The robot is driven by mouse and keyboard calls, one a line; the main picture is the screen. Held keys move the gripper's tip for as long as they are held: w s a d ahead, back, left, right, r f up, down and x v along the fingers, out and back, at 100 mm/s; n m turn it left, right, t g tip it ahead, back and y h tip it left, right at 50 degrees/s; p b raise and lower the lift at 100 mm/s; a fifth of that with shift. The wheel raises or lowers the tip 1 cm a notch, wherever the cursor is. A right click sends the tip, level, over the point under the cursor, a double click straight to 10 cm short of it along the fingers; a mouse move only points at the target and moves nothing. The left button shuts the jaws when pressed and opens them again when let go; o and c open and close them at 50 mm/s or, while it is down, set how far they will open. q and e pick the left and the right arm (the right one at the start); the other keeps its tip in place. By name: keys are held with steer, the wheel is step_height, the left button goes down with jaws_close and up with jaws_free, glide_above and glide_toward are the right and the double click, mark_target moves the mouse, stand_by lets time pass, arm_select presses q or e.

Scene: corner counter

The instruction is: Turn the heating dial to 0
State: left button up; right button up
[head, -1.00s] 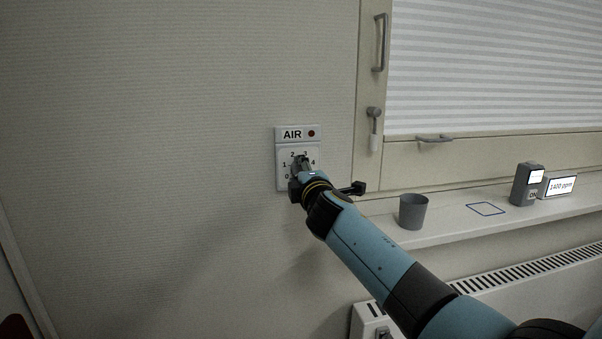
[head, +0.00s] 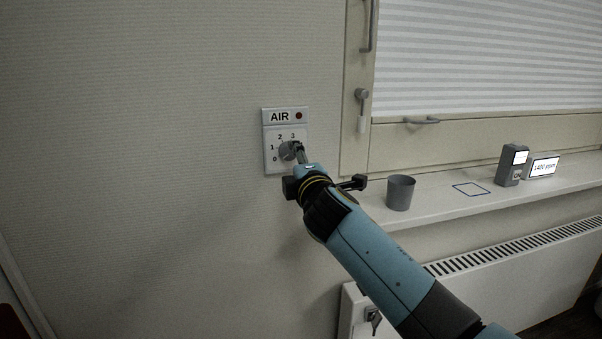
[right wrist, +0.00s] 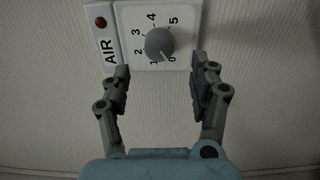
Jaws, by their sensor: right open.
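A wall panel (head: 270,160) marked AIR carries a round grey dial (head: 286,151) with numbers around it. In the right wrist view the dial (right wrist: 159,42) shows whole, and its light mark points down toward the 0 and 1 side; the exact number is hard to tell. My right gripper (right wrist: 160,78) is open, with one finger on each side below the dial and nothing between them. In the head view the right gripper (head: 303,155) is in front of the panel's right edge. No dial labelled as heating is readable. My left gripper is not in view.
A white unit (head: 352,311) with a grey knob-like part (head: 372,315) stands at the left end of the radiator (head: 480,275), partly behind my arm. On the sill are a grey cup (head: 400,192), a blue outlined square (head: 471,189), a grey device (head: 512,166) and a 1400 ppm display (head: 544,166).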

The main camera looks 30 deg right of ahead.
steer(key=v, duration=0.6)
steer(key=shift+s, duration=0.1)
